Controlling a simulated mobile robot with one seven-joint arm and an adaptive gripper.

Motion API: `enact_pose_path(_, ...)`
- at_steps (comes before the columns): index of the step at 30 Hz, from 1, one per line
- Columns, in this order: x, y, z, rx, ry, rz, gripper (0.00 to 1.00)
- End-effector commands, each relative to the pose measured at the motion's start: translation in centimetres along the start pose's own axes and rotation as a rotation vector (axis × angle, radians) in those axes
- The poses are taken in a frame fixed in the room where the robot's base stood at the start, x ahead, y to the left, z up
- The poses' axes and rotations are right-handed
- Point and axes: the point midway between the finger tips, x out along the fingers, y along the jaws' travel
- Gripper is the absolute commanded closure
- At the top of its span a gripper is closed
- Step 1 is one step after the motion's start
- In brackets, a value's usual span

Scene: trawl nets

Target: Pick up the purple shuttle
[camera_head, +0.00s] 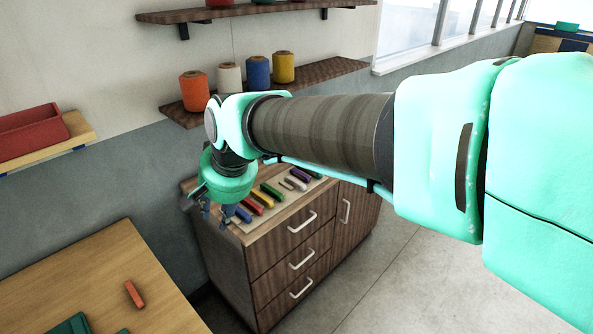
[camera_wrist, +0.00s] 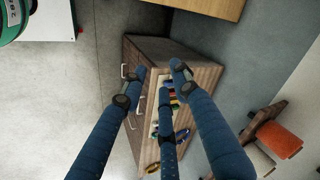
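The purple shuttle (camera_head: 300,174) lies near the back right of a row of coloured shuttles on the wooden drawer cabinet's top (camera_head: 245,236). In the wrist view I cannot tell it clearly from the other small shuttles. My gripper (camera_head: 216,210) is over the left end of the cabinet, pointing down, well left of the purple shuttle. In the wrist view my gripper (camera_wrist: 155,85) has its blue fingers spread apart, with nothing held between them. The fingers hide part of the cabinet top there.
Blue (camera_head: 243,214), red (camera_head: 262,196) and green (camera_head: 272,190) shuttles lie nearby. Shelves with twine spools (camera_head: 258,72) hang behind. A wooden table (camera_head: 85,275) with an orange piece (camera_head: 134,294) stands at left. Open floor (camera_head: 410,285) lies right of the cabinet.

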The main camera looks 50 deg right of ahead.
Motion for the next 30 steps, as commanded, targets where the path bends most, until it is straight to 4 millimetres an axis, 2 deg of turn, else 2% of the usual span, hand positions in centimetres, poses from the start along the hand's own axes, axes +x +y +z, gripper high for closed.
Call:
enact_pose_path(1,-0.2,-0.2,-1.7,0.054,-0.006,0.003,0.70)
enact_pose_path(7,0.7,-0.3,-7.5,0.278,-0.017,0.009,0.70)
enact_pose_path(14,2.3,0.6,-14.1,0.540,-0.026,0.016,0.70)
enact_pose_path(23,5.2,3.5,-22.4,0.885,-0.030,0.025,0.70)
enact_pose_path(30,8.1,7.4,-28.4,1.163,-0.029,0.034,0.70)
